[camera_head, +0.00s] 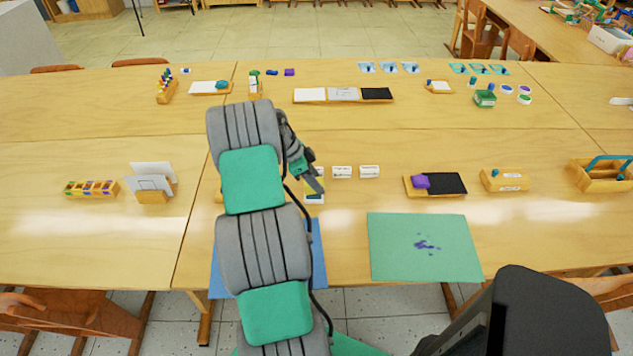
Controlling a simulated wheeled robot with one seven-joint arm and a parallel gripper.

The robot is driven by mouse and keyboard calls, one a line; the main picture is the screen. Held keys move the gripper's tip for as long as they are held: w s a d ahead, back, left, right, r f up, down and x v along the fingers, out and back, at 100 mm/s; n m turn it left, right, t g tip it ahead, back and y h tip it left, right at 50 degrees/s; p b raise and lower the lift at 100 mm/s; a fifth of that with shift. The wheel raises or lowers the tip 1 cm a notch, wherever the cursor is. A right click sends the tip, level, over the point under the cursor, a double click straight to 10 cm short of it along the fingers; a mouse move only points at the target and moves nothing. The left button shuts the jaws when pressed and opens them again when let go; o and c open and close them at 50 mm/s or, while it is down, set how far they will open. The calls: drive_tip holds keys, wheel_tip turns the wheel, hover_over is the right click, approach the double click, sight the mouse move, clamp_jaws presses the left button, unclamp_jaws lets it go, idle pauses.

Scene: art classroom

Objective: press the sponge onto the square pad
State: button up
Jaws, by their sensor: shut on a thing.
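A purple block (421,181) that looks like the sponge sits at the left of a low wooden tray (410,193), right of my gripper. The black square pad (450,184) lies in the same tray, beside or partly under the purple block; I cannot tell which. My gripper (317,184) is left of this tray, above the front table, and points down. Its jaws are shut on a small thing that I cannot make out. A small pale thing with a dark edge (314,198) shows just below the fingertips.
A green sheet with purple blots (395,250) lies at the front right. A blue sheet (319,255) is partly hidden by my arm. White labelled blocks (342,172), a wooden block (504,180) and a wooden caddy (600,178) stand nearby. Bare tabletop lies around the tray.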

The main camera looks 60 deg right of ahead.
drive_tip(key=shift+r+p, duration=1.75)
drive_tip(key=shift+r, duration=1.65)
